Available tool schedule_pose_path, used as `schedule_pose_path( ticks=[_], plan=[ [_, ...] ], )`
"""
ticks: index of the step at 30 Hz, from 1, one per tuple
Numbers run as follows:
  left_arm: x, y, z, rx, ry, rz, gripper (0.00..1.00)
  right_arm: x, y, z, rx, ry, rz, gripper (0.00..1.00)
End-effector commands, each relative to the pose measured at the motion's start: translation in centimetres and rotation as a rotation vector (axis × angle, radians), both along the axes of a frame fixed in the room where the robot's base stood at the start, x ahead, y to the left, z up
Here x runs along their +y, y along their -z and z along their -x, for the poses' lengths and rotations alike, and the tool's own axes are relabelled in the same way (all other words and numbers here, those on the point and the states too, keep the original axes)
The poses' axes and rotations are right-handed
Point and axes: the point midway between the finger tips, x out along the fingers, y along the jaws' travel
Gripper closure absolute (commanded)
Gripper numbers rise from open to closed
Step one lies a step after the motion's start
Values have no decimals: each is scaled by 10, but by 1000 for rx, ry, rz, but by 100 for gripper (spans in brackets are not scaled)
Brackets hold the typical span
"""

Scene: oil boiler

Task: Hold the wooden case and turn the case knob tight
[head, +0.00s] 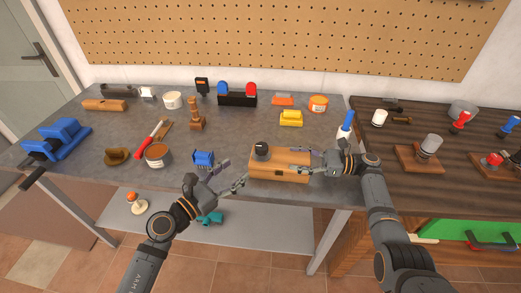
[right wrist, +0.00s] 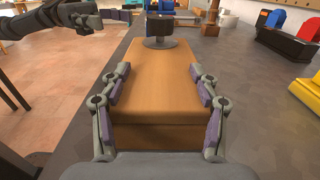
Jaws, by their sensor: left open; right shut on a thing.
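The wooden case (head: 284,176) lies near the front edge of the grey workbench; it also fills the middle of the right wrist view (right wrist: 157,78). The dark case knob (head: 261,149) stands on its left end and shows at the far end in the right wrist view (right wrist: 160,33). My right gripper (head: 297,159) is shut on the right end of the case, one finger along each side (right wrist: 159,74). My left gripper (head: 236,173) is open and empty, left of the case and apart from the knob.
A blue brush-like object (head: 203,158) lies just left of my left gripper. A yellow block (head: 291,118) and a blue-and-white bottle (head: 345,128) stand behind the case. The bench between the case and the yellow block is clear.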

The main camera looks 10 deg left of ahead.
Motion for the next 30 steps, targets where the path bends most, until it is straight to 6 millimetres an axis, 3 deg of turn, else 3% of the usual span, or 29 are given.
schedule_pose_path(
  ticks=[7,15,21,30],
  plan=[
    [-9,-1,-16,-4,-5,6,39,0,0,0,0,0,0,85],
    [-45,-2,-67,-1,-4,8,39,0,0,0,0,0,0,85],
    [-63,-1,-92,0,-2,6,39,0,0,0,0,0,0,85],
    [-69,0,-99,1,-2,4,39,0,0,0,0,0,0,85]
  ],
)
